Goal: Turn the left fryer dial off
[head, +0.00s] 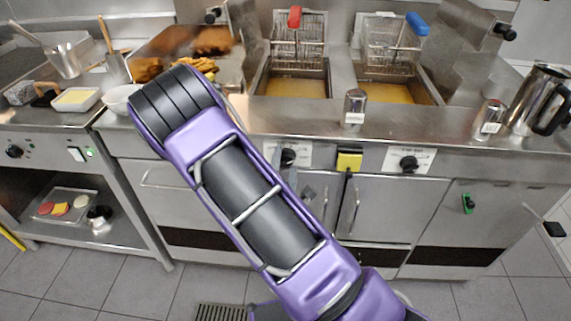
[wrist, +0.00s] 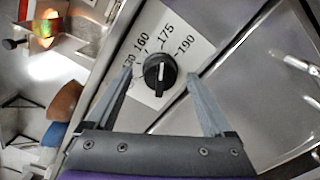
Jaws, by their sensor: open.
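The left fryer dial (head: 288,156) is a black round knob on a white label, on the front panel below the left fryer basin. In the wrist view the dial (wrist: 160,72) shows a white pointer line and printed numbers including 160, 175 and 190. My gripper (wrist: 159,76) is open, with one grey finger on each side of the dial. In the head view my purple arm hides most of the gripper. The right dial (head: 408,163) sits further right on the same panel.
Fry baskets with a red handle (head: 295,17) and a blue handle (head: 417,24) hang above the oil. A shaker (head: 355,107) stands on the counter edge. A yellow block (head: 349,160) is between the dials. A steel jug (head: 541,98) stands at right.

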